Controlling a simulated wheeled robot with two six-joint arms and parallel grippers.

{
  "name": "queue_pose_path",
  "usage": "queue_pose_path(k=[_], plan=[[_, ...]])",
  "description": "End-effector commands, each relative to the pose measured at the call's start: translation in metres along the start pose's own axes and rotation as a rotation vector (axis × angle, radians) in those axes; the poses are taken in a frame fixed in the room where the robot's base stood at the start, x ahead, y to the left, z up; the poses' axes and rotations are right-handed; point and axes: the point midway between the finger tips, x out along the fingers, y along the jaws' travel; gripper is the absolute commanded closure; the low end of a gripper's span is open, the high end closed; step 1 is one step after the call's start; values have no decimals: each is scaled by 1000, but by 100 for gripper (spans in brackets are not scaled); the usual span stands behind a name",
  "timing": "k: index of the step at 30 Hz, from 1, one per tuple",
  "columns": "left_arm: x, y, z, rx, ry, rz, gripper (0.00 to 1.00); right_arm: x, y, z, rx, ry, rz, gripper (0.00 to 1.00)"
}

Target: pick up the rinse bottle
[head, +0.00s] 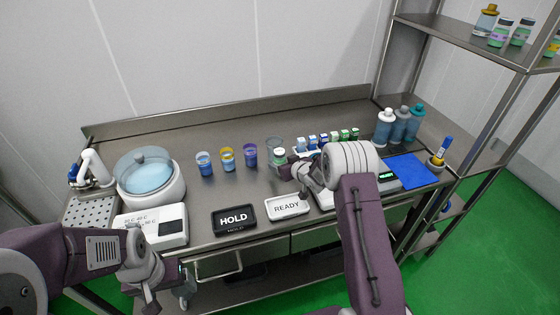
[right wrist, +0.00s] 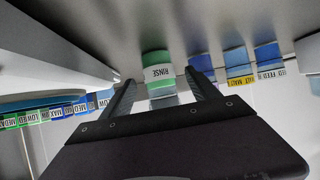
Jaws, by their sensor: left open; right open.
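The rinse bottle (head: 280,156) is a small bottle with a green band and pale label, standing on the steel bench in the head view. Its RINSE label shows upside down in the right wrist view (right wrist: 158,73). My right gripper (head: 285,170) is open, its fingertips close to the bottle. In the right wrist view the bottle lies in the gap between the two fingers (right wrist: 160,88), with no finger visibly closed on it. The arm hides part of the area around it. My left gripper (head: 166,284) is open and empty, low in front of the bench's front edge.
Several coloured cups (head: 228,160) stand left of the bottle, and a clear beaker (head: 274,145) is just behind it. A row of small labelled vials (head: 325,139) is to its right. HOLD (head: 235,219) and READY (head: 287,207) trays lie in front.

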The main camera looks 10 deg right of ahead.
Motion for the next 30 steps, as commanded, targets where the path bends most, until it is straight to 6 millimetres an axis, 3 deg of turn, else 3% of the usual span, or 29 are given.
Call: queue_pose_path(k=[6,14,17,22,30], plan=[[-4,0,0,0,0,0,20,33,3,2,-1,0,-1,30],[-4,0,0,0,0,0,20,37,3,1,0,-1,0,30],[-4,0,0,0,0,0,20,37,3,1,0,0,0,52],[-4,0,0,0,0,0,20,37,3,1,0,-1,0,99],[-4,0,0,0,0,0,20,35,3,0,0,0,0,100]])
